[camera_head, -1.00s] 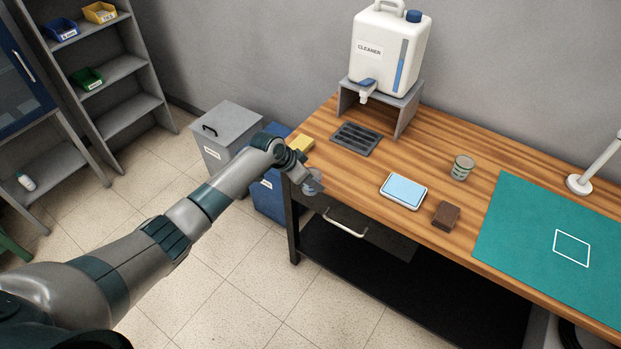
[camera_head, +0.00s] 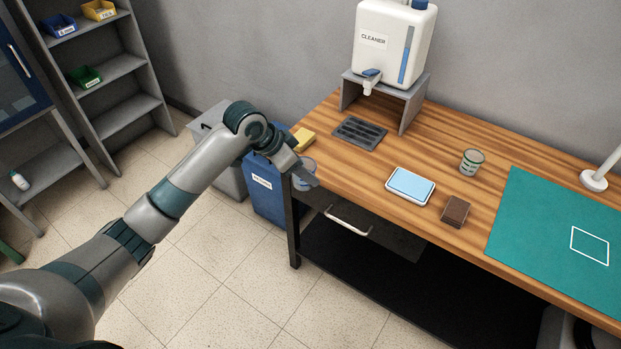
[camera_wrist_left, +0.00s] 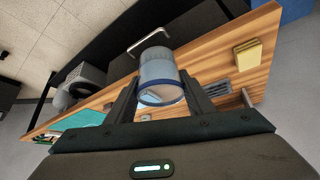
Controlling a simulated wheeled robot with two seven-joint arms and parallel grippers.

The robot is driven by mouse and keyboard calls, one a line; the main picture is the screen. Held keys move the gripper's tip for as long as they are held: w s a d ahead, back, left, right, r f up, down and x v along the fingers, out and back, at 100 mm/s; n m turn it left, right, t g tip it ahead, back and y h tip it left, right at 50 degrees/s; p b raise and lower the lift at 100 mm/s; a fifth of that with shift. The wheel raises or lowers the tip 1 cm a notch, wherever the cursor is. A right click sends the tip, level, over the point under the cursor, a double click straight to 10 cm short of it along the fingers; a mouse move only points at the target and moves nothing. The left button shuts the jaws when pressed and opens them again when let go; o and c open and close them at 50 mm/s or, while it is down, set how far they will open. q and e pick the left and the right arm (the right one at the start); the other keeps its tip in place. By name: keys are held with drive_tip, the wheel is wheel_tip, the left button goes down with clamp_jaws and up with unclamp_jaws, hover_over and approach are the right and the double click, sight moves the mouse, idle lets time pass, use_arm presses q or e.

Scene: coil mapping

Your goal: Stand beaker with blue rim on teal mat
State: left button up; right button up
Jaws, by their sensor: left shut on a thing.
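A clear beaker with a blue rim (camera_wrist_left: 160,72) is held between the two fingers of my left gripper (camera_wrist_left: 158,98) in the left wrist view. In the head view my left gripper (camera_head: 306,177) is at the left end of the wooden bench, and the beaker (camera_head: 305,166) is partly hidden behind it. The teal mat (camera_head: 535,225) lies flat on the right part of the bench, with a white outlined square (camera_head: 590,245) on it. The mat is well to the right of my gripper. My right gripper is not in view.
On the wooden bench (camera_head: 440,140) are a blue-topped scale (camera_head: 410,186), a brown block (camera_head: 455,211), a glass jar (camera_head: 472,161), a dark drain tray (camera_head: 359,133) and a yellow sponge (camera_head: 303,139). A cleaner jug (camera_head: 394,45) stands on a grey stand. A lamp base (camera_head: 593,181) is beside the mat.

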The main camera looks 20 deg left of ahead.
use_arm(q)
drive_tip(key=s+a+r+m+b, duration=0.1)
drive_tip(key=s+b, duration=0.5)
drive_tip(key=s, duration=1)
wheel_tip(320, 180, up, 2)
drive_tip(key=shift+a+r+m+g+h+b, duration=0.1)
drive_tip(key=shift+a+m+g+h+b, duration=0.25)
drive_tip(key=shift+a, duration=0.25)
